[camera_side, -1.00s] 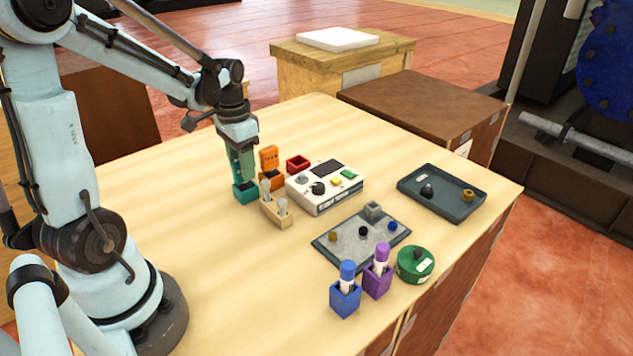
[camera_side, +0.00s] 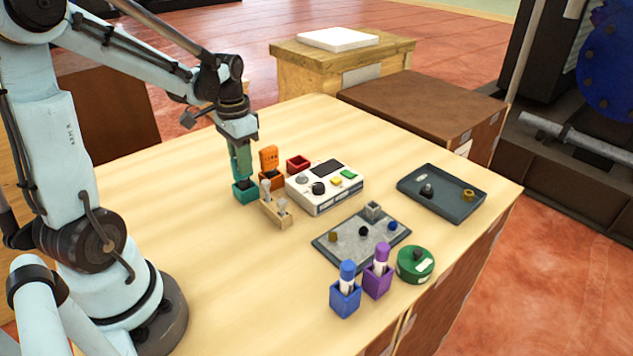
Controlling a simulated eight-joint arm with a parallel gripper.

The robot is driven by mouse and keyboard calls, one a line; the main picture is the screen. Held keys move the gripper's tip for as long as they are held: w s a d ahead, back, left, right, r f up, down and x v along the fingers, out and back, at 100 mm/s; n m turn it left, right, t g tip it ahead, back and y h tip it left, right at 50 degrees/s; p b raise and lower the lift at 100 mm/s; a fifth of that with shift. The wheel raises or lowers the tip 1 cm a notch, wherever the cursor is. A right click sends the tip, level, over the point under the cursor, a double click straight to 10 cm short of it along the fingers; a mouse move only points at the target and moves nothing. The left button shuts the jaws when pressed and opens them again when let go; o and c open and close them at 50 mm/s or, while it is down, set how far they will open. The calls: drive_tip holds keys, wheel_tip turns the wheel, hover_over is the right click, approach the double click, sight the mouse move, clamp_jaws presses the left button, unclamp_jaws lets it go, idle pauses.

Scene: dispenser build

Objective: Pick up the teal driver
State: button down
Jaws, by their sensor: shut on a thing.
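The teal driver (camera_side: 242,163) stands upright at the teal holder (camera_side: 246,192), a small square block on the left part of the table. My gripper (camera_side: 240,145) points down over it and is shut on the driver's upper part. The driver's lower end is at the holder's opening; whether it is still inside is too small to tell. My gripper hides the driver's top.
Close right are an orange driver (camera_side: 269,158) in its holder, a red box (camera_side: 298,163) and a wooden rack (camera_side: 275,211). A white device (camera_side: 325,188), a grey tray (camera_side: 442,193) and blue and purple markers stand further right. The front left table is clear.

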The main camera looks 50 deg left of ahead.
drive_tip(key=shift+r, duration=4.6)
drive_tip(key=c, duration=1.7)
unclamp_jaws()
clamp_jaws()
drive_tip(key=shift+d, duration=0.1)
